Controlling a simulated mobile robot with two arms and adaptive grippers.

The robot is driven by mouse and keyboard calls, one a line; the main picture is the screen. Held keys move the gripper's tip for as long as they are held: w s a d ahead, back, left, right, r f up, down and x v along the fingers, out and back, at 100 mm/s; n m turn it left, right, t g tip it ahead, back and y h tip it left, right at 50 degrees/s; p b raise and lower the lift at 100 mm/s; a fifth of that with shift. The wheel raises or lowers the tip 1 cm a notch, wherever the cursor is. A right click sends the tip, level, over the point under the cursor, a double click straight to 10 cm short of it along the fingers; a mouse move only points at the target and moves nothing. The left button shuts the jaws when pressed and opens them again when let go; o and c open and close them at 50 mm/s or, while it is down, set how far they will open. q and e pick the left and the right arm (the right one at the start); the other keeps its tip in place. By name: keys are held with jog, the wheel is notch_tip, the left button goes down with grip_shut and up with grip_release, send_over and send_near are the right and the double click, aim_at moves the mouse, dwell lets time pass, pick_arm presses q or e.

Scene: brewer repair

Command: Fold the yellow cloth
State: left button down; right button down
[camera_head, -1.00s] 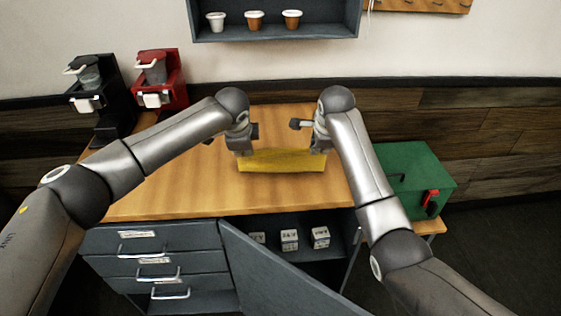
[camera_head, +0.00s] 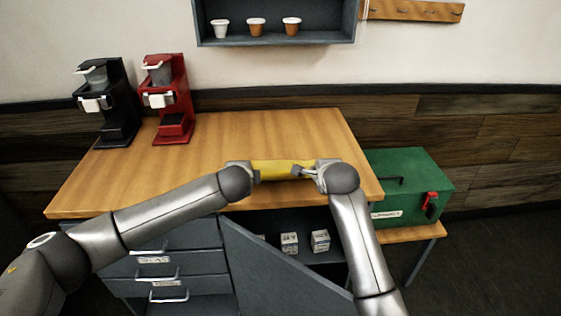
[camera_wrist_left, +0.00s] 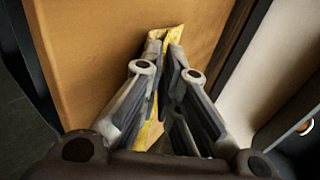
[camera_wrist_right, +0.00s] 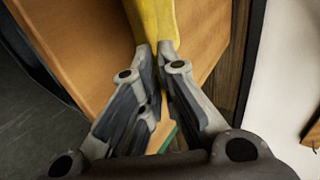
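The yellow cloth (camera_head: 284,168) spans between my two grippers over the right half of the wooden tabletop. It shows as a narrow band in the head view. My left gripper (camera_head: 256,171) is at its left end, and the left wrist view shows yellow cloth (camera_wrist_left: 165,36) at the nearly closed fingertips (camera_wrist_left: 166,52). My right gripper (camera_head: 308,170) is at the right end. In the right wrist view its fingertips (camera_wrist_right: 155,50) are closed on the cloth (camera_wrist_right: 152,20). My wrists hide the cloth's ends in the head view.
A black brewer (camera_head: 112,115) and a red brewer (camera_head: 170,105) stand at the back left of the table (camera_head: 140,175). A green toolbox (camera_head: 405,180) is on the right. Below, a cabinet door (camera_head: 275,265) hangs open. The table's left middle is clear.

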pick_arm(q)
jog(key=c, duration=1.4)
grip_release()
pick_arm(e)
jog(key=c, duration=1.4)
grip_release()
